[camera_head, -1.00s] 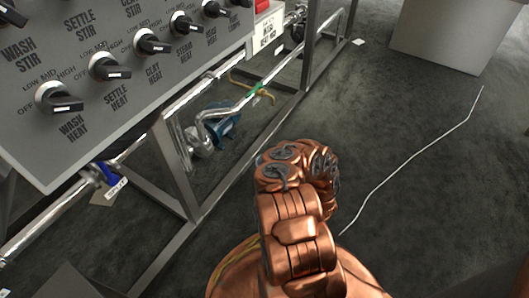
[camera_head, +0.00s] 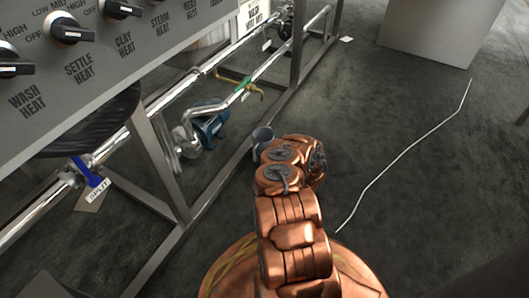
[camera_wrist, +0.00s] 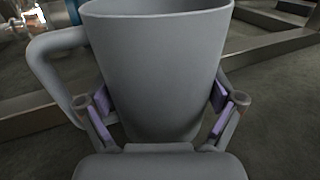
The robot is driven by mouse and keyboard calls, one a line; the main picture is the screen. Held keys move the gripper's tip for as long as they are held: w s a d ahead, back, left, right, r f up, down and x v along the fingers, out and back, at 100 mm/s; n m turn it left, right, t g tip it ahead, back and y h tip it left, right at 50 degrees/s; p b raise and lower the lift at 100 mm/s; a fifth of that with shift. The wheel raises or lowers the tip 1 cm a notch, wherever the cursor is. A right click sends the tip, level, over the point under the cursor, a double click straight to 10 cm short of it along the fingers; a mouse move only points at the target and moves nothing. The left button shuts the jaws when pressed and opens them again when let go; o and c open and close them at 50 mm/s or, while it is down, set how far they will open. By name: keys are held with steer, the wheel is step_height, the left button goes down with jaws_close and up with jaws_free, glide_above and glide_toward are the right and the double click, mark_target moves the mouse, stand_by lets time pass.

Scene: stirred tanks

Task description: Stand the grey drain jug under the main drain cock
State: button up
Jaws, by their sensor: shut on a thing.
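The grey jug (camera_wrist: 155,70) fills the middle of the wrist view, upright, with its handle on the left. My gripper (camera_wrist: 160,112) is shut on its body, one purple-padded finger at each side. In the head view the jug (camera_head: 262,137) shows only as a small grey rim beyond my copper wrist, near the lower frame rail. A brass cock with a green handle (camera_head: 245,84) sits on the pipe beyond and above the jug in the picture; the jug is apart from it. No readable label marks this cock as the main drain.
A metal frame rail (camera_head: 225,174) runs along the floor beside the jug. A blue pump (camera_head: 212,121) sits behind it. A blue-handled valve (camera_head: 88,172) is at left, below the knob panel (camera_head: 110,50). A white cable (camera_head: 395,155) lies on the open floor at right.

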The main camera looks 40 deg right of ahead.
steer(key=shift+w+d+f+b, duration=0.15)
steer(key=shift+f+b, duration=0.8)
steer(key=shift+f, duration=0.8)
steer(key=shift+f, duration=0.15)
steer(key=o, duration=0.9)
steer(key=shift+o, duration=0.2)
steer(key=shift+s+r, duration=0.2)
steer(key=shift+s, duration=0.05)
steer(key=s, duration=0.4)
steer(key=s+p, duration=0.1)
steer(key=s, duration=0.2)
steer(key=s+a, duration=0.1)
steer(key=s, duration=0.3)
steer(key=shift+s+a+f+p, duration=0.1)
steer(key=shift+s+p, duration=0.2)
steer(key=shift+p, duration=0.05)
